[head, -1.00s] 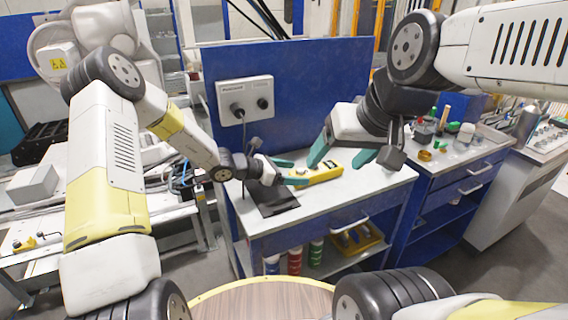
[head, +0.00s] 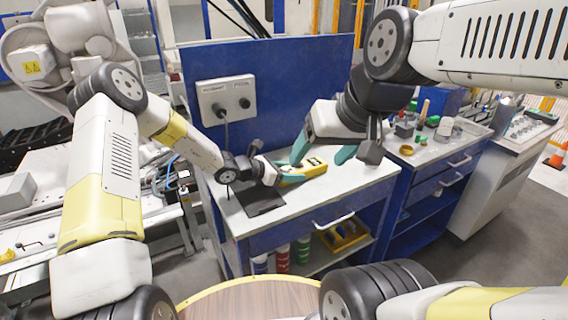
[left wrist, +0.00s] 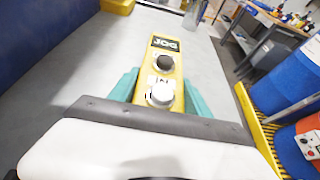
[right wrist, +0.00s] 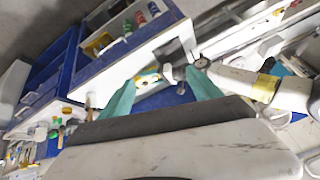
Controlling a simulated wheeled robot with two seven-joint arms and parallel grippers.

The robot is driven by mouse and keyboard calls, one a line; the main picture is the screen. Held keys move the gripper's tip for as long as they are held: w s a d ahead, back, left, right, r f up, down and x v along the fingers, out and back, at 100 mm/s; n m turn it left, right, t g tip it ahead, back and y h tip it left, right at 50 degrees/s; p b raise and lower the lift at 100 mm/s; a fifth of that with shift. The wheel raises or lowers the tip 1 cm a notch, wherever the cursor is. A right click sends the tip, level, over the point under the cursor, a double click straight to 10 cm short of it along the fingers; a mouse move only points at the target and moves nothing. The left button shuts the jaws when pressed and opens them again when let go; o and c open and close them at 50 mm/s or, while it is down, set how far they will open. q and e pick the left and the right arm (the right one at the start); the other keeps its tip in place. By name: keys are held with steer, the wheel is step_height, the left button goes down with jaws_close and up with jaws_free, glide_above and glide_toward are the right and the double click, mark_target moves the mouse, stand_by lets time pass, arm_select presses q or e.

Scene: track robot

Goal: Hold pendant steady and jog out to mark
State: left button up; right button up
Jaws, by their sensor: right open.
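The yellow pendant (head: 304,169) is at the blue bench's light worktop; I cannot tell if it touches the top. In the left wrist view the pendant (left wrist: 161,78) shows a JOG label, a black button and a pale button. My left gripper (left wrist: 160,95) has a teal finger against each side of it; in the head view this gripper (head: 280,170) is at its left end. My right gripper (head: 322,152) is open, pointing down just above the pendant. In the right wrist view the pendant (right wrist: 149,73) shows small between and beyond the spread fingers. No floor mark is identifiable.
A grey socket box (head: 226,98) with a hanging cable is on the blue back panel. A dark mat (head: 258,199) lies on the worktop. A round wooden top (head: 255,301) is close in front. Jars and tools crowd the right bench; an orange cone (head: 558,156) stands far right.

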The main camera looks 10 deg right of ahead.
arm_select(q)
jaws_close()
arm_select(e)
jaws_close()
steer(key=shift+w, duration=0.1)
stand_by(1.4)
